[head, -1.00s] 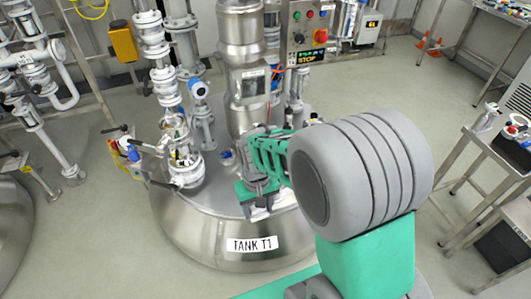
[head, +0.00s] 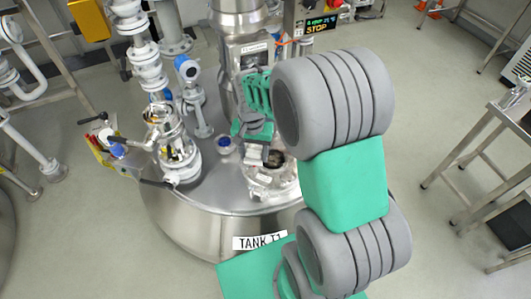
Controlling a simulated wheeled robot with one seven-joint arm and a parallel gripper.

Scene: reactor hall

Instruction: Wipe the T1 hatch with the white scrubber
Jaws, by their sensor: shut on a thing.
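The steel tank labelled TANK T1 (head: 190,212) fills the middle of the head view. Its round hatch (head: 285,187) sits on the front right of the tank top, with a dark centre and a light metal rim. My gripper (head: 262,148) is just behind and above the hatch, pointing down. It is shut on a small whitish block, which looks like the white scrubber (head: 254,157). The block is at the hatch's far left edge. I cannot tell whether it touches the hatch. My arm hides part of the tank's right side.
A blue-capped fitting (head: 226,146) stands left of my gripper. White flanged piping and valves (head: 180,160) stand further left on the tank top. A control box with a STOP display (head: 318,25) is behind. A steel table (head: 490,108) is at the right, with open floor between.

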